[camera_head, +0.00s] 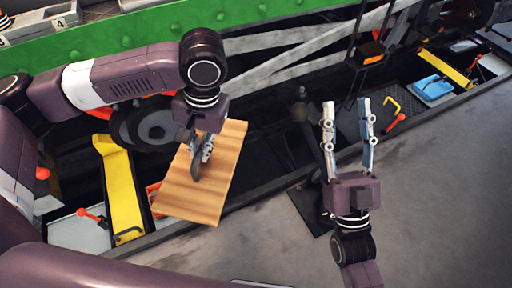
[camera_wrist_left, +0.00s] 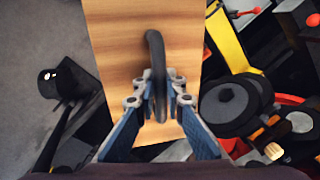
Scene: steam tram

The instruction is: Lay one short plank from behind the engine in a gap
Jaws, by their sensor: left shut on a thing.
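A short wooden plank (camera_head: 222,178) with a dark loop handle hangs tilted over the dark gap (camera_head: 262,145) beside the green engine side. My left gripper (camera_head: 200,150) is shut on the handle; the wrist view shows its fingers (camera_wrist_left: 158,95) closing around the handle on the plank (camera_wrist_left: 112,45). The plank hides part of what lies under it, and I cannot tell whether it touches anything. My right gripper (camera_head: 347,112) is open and empty, to the right of the plank.
A yellow plate (camera_head: 121,190) stands left of the plank, near grey trays with red-knobbed levers (camera_head: 90,215). A black post with a foot (camera_head: 310,205) stands between plank and right gripper. A blue box (camera_head: 432,88) lies at the far right. Grey floor is clear at the lower right.

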